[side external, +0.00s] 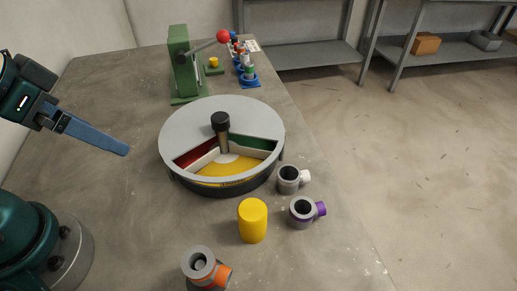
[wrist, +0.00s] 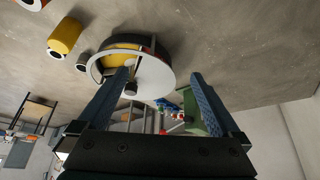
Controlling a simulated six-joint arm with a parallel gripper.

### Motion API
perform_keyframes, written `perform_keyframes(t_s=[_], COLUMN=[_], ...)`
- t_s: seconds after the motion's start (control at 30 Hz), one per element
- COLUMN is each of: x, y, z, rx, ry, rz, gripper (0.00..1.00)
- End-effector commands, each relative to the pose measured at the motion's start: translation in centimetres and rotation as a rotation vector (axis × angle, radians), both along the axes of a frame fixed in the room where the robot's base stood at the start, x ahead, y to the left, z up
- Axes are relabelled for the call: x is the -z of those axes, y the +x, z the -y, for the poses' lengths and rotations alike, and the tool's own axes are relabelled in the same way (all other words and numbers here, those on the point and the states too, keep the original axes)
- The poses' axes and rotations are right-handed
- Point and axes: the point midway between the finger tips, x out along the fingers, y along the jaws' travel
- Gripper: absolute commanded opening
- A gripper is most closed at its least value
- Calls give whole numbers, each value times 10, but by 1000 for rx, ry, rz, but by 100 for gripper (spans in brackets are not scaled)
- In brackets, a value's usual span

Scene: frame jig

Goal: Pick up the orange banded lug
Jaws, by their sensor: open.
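The orange banded lug (side external: 199,264) stands at the near edge of the side external view. It is a grey hollow cylinder with an orange side stub. My gripper (side external: 127,150) is up at the left, well apart from the lug. In the wrist view my gripper (wrist: 160,74) shows two blue fingers spread apart with nothing held between them.
A purple-stub lug (side external: 303,212) and a white-stub lug (side external: 289,180) stand right of a yellow cylinder (side external: 253,221). A round grey-topped turntable (side external: 190,130) with coloured sectors fills the middle. A green lever press (side external: 181,65) stands behind.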

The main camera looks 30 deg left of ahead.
Motion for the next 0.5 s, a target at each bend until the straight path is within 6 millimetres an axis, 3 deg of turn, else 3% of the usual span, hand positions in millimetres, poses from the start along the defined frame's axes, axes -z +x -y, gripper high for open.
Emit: perform_keyframes(t_s=[0.27, 0.37, 0.5], x=[-15, -21, -24], y=[9, 18, 31], z=[3, 16, 48], rx=[-312, -432, -575], ry=[-178, -266, -360], rz=[-1, -46, -147], gripper=[100, 100, 100])
